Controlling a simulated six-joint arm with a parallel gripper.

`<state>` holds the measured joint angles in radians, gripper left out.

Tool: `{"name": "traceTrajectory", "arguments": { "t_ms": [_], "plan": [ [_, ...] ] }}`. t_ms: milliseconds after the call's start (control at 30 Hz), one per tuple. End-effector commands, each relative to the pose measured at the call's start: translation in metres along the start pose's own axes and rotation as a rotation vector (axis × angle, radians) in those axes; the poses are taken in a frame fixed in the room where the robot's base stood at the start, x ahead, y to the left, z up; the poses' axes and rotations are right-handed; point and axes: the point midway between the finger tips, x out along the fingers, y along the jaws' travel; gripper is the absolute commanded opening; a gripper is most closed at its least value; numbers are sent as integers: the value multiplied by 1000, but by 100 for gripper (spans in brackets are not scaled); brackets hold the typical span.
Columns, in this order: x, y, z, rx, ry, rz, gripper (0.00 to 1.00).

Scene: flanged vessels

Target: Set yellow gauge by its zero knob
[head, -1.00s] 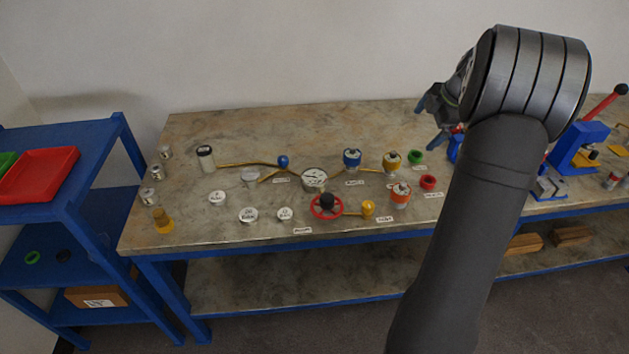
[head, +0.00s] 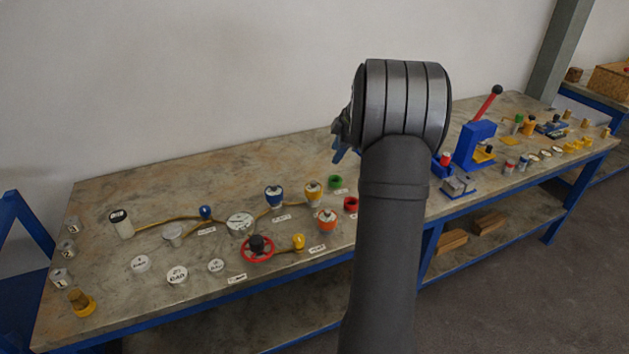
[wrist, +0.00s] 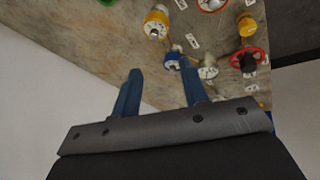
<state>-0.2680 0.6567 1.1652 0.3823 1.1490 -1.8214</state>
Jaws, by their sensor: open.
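The yellow gauge (head: 313,194) stands upright on the bench, with a yellow body and a pale top. In the wrist view the yellow gauge (wrist: 157,20) is beyond my fingertips, near the top, with a small metallic knob at its end. I cannot read its dial or needle. My gripper (wrist: 161,80) is open and empty, its two blue fingers apart and touching nothing. In the head view my gripper (head: 341,140) is mostly hidden behind my wrist, above the bench's back part.
Close to the yellow gauge stand a blue gauge (head: 273,197), an orange one (head: 326,221) and a green ring (head: 335,182). A white dial (head: 240,224) and a red handwheel (head: 258,248) join brass pipes. A blue press (head: 476,145) stands to the right.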

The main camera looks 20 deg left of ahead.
Motion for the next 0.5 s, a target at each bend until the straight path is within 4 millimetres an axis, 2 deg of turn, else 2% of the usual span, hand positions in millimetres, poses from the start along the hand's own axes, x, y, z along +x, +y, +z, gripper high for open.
{"name": "traceTrajectory", "arguments": {
  "t_ms": [500],
  "plan": [
    [-1,11,-1,1082,-1,-29,40]
  ]
}}
